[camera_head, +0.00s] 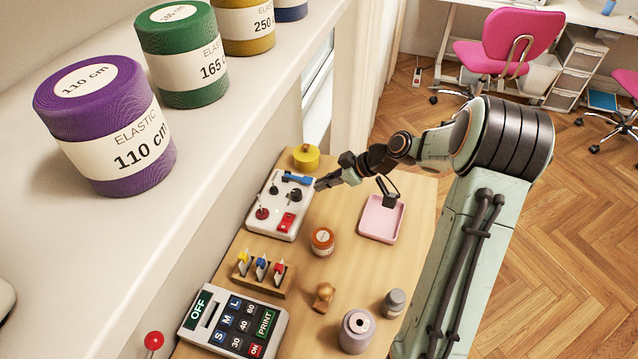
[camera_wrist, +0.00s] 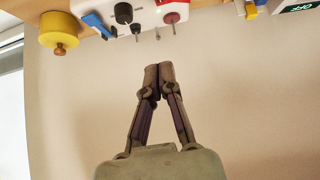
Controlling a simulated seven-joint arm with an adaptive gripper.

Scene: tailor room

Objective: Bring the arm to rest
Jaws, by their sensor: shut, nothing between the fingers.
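My gripper (camera_head: 326,182) is at the end of my arm, above the back part of the wooden table (camera_head: 335,277), close to the right edge of a white panel. In the wrist view my gripper (camera_wrist: 158,68) has its fingertips together with nothing between them. The white panel (camera_head: 283,226) carries a blue lever, dark knobs, a red knob and a red switch. In the wrist view the panel (camera_wrist: 150,13) shows at the top edge, apart from the fingertips.
A yellow round pot (camera_head: 306,158) stands behind the panel. A pink tray (camera_head: 381,220), an orange jar (camera_head: 322,241), a wooden rack (camera_head: 262,274), a keypad device (camera_head: 233,322) and a lilac spool (camera_head: 356,331) are on the table. Elastic rolls (camera_head: 106,126) line the shelf (camera_head: 222,128) at left.

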